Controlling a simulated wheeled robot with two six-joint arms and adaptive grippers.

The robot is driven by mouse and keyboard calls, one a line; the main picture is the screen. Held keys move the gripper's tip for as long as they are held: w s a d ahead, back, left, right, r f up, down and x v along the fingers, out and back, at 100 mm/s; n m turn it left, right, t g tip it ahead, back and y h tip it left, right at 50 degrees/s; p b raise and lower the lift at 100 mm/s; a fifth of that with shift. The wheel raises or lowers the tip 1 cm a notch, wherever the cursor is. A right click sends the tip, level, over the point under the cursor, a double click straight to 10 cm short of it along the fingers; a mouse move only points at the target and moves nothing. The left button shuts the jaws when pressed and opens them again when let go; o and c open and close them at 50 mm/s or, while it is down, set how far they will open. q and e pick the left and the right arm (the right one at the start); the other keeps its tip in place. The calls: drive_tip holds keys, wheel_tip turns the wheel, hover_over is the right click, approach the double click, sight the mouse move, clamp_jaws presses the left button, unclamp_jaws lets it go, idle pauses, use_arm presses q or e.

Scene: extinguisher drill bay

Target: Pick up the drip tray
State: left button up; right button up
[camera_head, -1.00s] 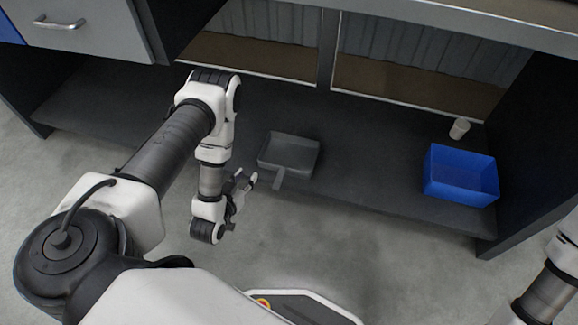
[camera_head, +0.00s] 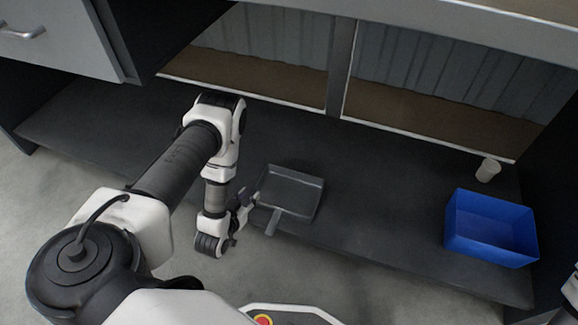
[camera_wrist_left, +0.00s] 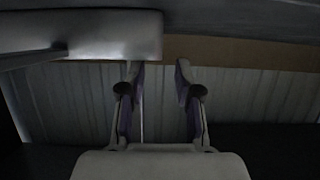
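The drip tray (camera_head: 302,196) is a shallow, dark grey rectangular tray with a short handle (camera_head: 274,222). It lies flat on the low dark shelf, with its handle pointing to the front edge. My left gripper (camera_head: 254,198) is just left of the tray and its handle, at the shelf's front; whether it touches the tray is unclear. In the left wrist view my left gripper (camera_wrist_left: 158,75) has its fingers apart with nothing between them. A grey slab with a bar, apparently the tray (camera_wrist_left: 110,35), shows there at upper left. My right gripper is out of view.
A grey drawer unit (camera_head: 60,40) hangs at upper left, and a worktop edge (camera_head: 480,25) runs overhead. The shelf (camera_head: 385,200) between tray and bin is clear.

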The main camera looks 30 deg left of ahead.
sight(258, 186)
use_arm(q)
drive_tip(key=b+x, duration=0.3)
drive_tip(key=x, duration=0.4)
drive_tip(key=shift+f, duration=0.25)
drive_tip(key=shift+w+a, duration=0.1)
drive_tip(key=shift+w, duration=0.25)
clamp_jaws()
